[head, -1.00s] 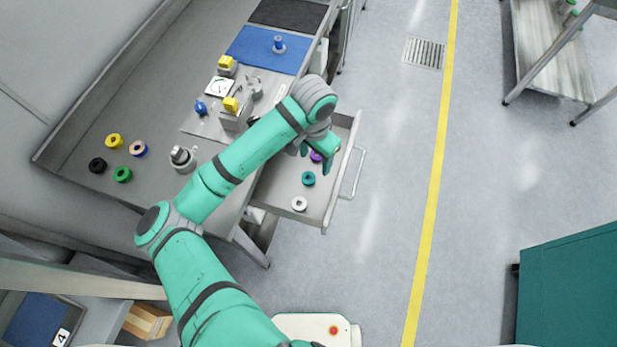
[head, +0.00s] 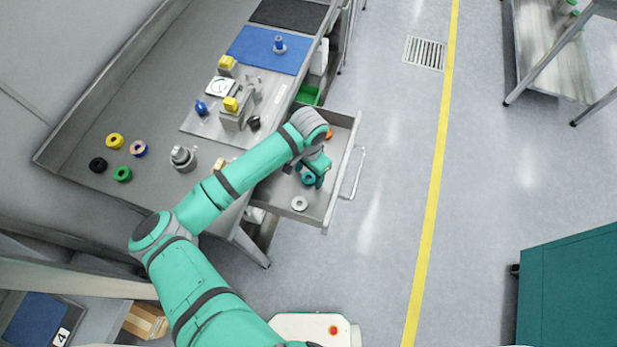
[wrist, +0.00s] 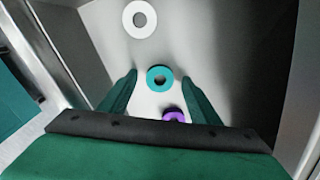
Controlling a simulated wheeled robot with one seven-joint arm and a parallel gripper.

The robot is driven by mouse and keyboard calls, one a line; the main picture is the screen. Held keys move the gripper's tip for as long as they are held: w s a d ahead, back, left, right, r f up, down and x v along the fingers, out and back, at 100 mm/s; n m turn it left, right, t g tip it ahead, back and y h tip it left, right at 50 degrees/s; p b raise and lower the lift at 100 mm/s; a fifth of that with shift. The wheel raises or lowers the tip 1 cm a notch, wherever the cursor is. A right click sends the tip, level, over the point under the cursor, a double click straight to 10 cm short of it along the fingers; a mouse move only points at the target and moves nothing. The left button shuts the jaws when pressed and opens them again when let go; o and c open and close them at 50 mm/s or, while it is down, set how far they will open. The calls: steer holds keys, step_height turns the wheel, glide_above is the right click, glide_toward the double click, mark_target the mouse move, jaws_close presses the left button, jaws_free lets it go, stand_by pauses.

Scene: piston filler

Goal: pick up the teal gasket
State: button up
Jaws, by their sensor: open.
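The teal gasket (wrist: 161,78) is a flat ring lying on the floor of the open drawer. It also shows in the head view (head: 309,179), partly covered by my gripper. My gripper (head: 311,177) is over the drawer; in the wrist view its two fingers (wrist: 161,88) are apart, with the teal gasket between and just beyond their tips. Nothing is held. The height of the fingertips above the drawer floor is hard to tell.
A purple gasket (wrist: 174,116) lies close to the teal one, between the fingers. A white gasket (wrist: 140,19) lies farther off. The drawer's walls (head: 338,183) surround them. An orange part (head: 329,133) shows near the drawer's far end.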

steer(key=shift+f, duration=0.3)
steer(key=c, duration=1.1)
steer(key=shift+r, duration=0.15)
